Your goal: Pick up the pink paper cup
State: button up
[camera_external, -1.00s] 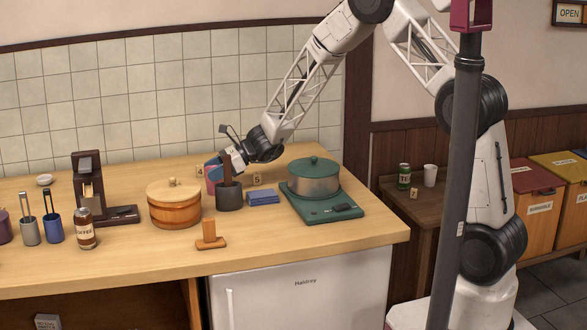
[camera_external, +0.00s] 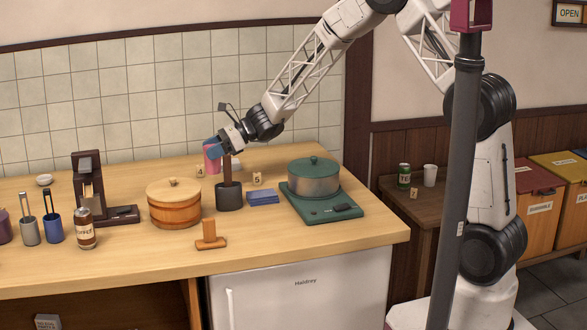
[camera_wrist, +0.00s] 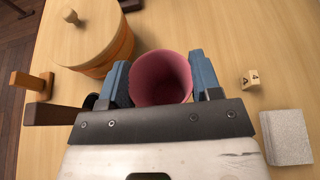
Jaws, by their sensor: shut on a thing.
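The pink paper cup (camera_wrist: 160,78) sits between the two blue fingers of my gripper (camera_wrist: 162,85) in the wrist view, with its open mouth facing the camera. My gripper is shut on it. In the external view the cup (camera_external: 212,159) hangs above the counter at the gripper's tip (camera_external: 215,147), behind the dark pot with the upright brown handle. My blue fingers cover part of the cup's upper side there.
The dark pot (camera_external: 229,196) stands just in front of the cup. A wooden tub (camera_external: 174,207) is to the left, and number blocks (camera_external: 257,179), a blue stack (camera_external: 263,197) and a green scale with a pot (camera_external: 318,209) are to the right. A grey block (camera_wrist: 287,137) lies at right in the wrist view.

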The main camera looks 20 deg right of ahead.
jog(key=shift+r, duration=1.55)
